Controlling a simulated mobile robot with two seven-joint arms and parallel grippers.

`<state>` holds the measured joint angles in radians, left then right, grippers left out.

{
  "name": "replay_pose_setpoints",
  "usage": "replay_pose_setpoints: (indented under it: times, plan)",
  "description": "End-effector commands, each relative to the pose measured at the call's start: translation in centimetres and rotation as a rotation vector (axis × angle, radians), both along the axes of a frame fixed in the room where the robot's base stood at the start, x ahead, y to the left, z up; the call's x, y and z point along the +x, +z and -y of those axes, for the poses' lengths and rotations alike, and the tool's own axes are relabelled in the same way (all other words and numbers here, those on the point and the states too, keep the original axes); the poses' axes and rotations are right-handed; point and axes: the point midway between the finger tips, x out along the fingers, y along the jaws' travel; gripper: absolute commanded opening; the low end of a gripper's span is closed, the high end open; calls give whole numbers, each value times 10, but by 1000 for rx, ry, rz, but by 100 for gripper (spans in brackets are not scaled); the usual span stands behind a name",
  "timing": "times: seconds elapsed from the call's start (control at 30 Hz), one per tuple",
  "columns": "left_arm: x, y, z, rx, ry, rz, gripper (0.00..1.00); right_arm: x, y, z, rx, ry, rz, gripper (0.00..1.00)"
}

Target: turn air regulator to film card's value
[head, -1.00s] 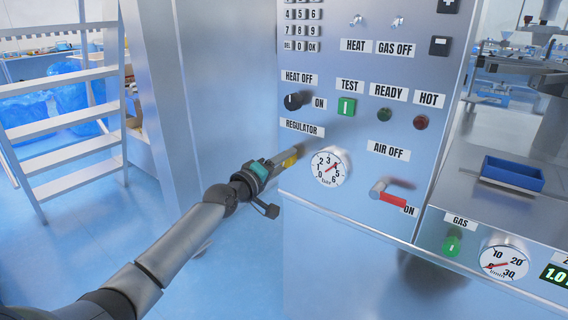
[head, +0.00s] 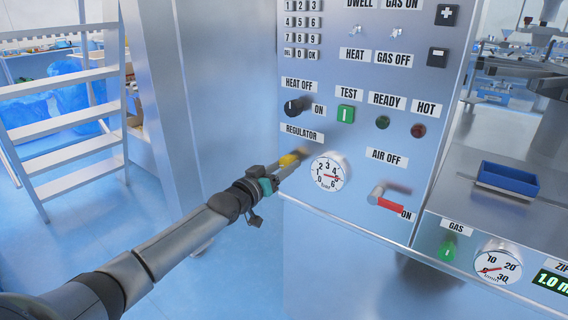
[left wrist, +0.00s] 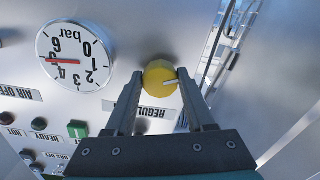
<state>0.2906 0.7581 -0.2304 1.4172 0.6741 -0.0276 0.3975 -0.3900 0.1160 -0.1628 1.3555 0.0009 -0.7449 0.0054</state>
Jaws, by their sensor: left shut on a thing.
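The yellow regulator knob (left wrist: 160,77) is between the two fingers of my left gripper (left wrist: 158,85), which is shut on it at the panel. In the head view the knob (head: 289,160) shows as a yellow patch at the tip of my left gripper (head: 280,168), beneath the REGULATOR label. The bar gauge (head: 328,173) is just right of the gripper. Its red needle points right, near 5. The gauge also shows upside down in the left wrist view (left wrist: 75,57). No film card can be made out. My right gripper is not in view.
The red-handled air lever (head: 390,204) sits right of the gauge. The black heat knob (head: 297,106) and green test button (head: 346,114) are above. A blue tray (head: 508,180) lies on the ledge at right. A white ladder (head: 62,130) stands at left.

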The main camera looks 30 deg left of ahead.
Motion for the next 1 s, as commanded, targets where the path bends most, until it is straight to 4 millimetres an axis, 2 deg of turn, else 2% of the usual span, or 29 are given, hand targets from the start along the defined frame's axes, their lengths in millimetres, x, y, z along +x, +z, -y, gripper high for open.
replay_pose_setpoints:
  times: [0.27,0.77,0.8,1.0]
  plan:
    - [0,0,0,83,0,4,0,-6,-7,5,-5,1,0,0]
    - [0,-1,0,95,1,6,0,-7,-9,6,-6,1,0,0]
    - [0,-1,0,95,1,6,59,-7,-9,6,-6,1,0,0]
    - [0,-1,0,95,1,7,81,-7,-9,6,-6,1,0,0]
